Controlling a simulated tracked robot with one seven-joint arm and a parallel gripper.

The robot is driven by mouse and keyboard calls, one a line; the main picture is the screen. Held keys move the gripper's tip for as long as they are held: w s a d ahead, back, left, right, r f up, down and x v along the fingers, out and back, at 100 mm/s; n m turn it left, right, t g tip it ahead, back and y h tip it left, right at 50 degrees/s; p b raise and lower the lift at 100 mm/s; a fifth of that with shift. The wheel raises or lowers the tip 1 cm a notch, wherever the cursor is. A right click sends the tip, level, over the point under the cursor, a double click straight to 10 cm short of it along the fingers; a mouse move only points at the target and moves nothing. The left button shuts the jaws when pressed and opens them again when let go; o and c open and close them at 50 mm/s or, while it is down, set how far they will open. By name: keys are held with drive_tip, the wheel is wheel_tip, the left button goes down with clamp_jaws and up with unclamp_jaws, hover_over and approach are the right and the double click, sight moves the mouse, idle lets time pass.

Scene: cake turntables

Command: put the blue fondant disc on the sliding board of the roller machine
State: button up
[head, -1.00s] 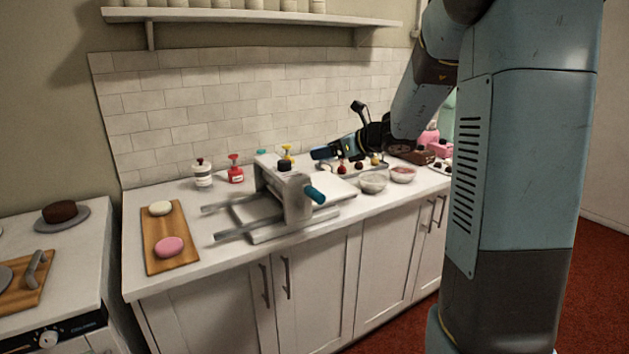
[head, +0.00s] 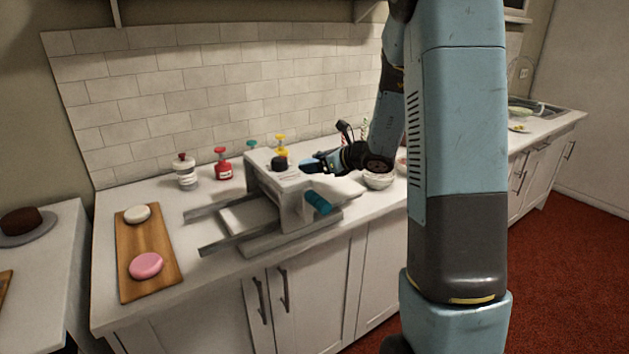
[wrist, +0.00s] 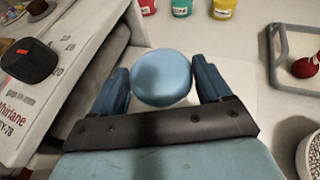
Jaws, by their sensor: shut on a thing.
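The blue fondant disc (wrist: 162,77) sits between my two fingers in the wrist view. My gripper (wrist: 161,88) is shut on it. In the head view my gripper (head: 309,165) is just right of the roller machine's top, and the disc cannot be made out there. The roller machine (head: 288,188) is white with a black knob on top and a blue crank handle. Its pale sliding board (head: 245,214) shows on the left side between two rails. In the wrist view the machine's lettered housing (wrist: 62,62) is on the left.
A wooden board (head: 134,246) with a white and a pink disc lies at the left. Red, yellow, green and white bottles stand behind the machine. A bowl (head: 378,180) is right of it. A grey-framed stand (wrist: 278,80) and a red item are at the wrist view's right.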

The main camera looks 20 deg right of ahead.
sight(316, 187)
drive_tip(key=shift+f, duration=2.65)
drive_tip(key=o, duration=1.1)
drive_tip(key=v, duration=1.2)
